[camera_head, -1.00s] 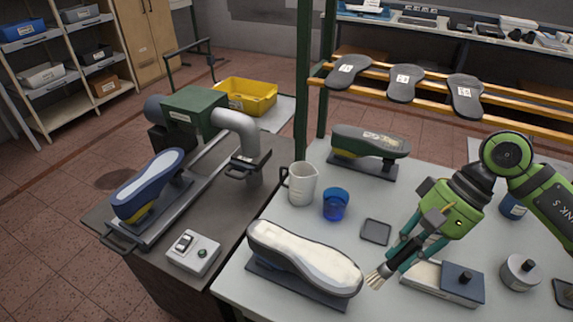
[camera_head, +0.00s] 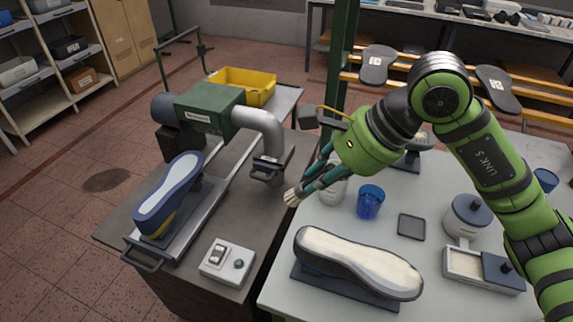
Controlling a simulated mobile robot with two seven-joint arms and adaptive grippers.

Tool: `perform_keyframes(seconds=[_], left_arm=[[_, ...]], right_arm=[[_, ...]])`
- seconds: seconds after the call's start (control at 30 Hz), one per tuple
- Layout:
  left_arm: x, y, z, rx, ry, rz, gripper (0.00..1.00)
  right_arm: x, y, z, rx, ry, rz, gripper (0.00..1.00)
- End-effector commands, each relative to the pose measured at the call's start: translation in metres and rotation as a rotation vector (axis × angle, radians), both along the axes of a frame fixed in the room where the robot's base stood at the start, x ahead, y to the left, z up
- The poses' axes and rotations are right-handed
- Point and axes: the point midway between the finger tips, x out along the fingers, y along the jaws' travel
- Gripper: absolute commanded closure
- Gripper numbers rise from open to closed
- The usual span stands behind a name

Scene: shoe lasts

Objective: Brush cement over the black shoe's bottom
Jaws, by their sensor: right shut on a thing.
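My right gripper (camera_head: 322,178) is shut on a brush (camera_head: 293,196), whose pale bristles point down and left above the gap between the two work surfaces. The brush is clear of the shoes. A dark-sided shoe on a last (camera_head: 362,265) lies sole up on a dark stand at the front of the pale table, its bottom a whitish cream. Behind my right arm, another dark shoe (camera_head: 424,140) is mostly hidden. A blue shoe (camera_head: 168,195) sits sole up on the machine at the left. My left gripper is not in view.
A jug (camera_head: 333,192) is partly hidden behind my gripper, beside a blue cup (camera_head: 370,202). A green post (camera_head: 341,70) rises behind.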

Motion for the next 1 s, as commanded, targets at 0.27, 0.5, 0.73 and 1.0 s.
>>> perform_keyframes(seconds=[0.27, 0.5, 0.73, 1.0], left_arm=[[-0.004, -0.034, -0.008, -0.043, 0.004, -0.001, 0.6], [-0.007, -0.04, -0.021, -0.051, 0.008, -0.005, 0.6], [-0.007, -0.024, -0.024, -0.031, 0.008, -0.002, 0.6], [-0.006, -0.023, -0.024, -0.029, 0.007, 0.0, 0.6]], right_arm=[[0.0, -0.001, -0.015, 0.0, 0.002, 0.0, 1.0], [0.0, -0.001, -0.041, 0.0, 0.002, 0.0, 1.0], [0.0, -0.001, -0.051, 0.001, 0.0, 0.001, 1.0], [0.0, -0.003, -0.051, 0.0, 0.0, -0.003, 1.0]])
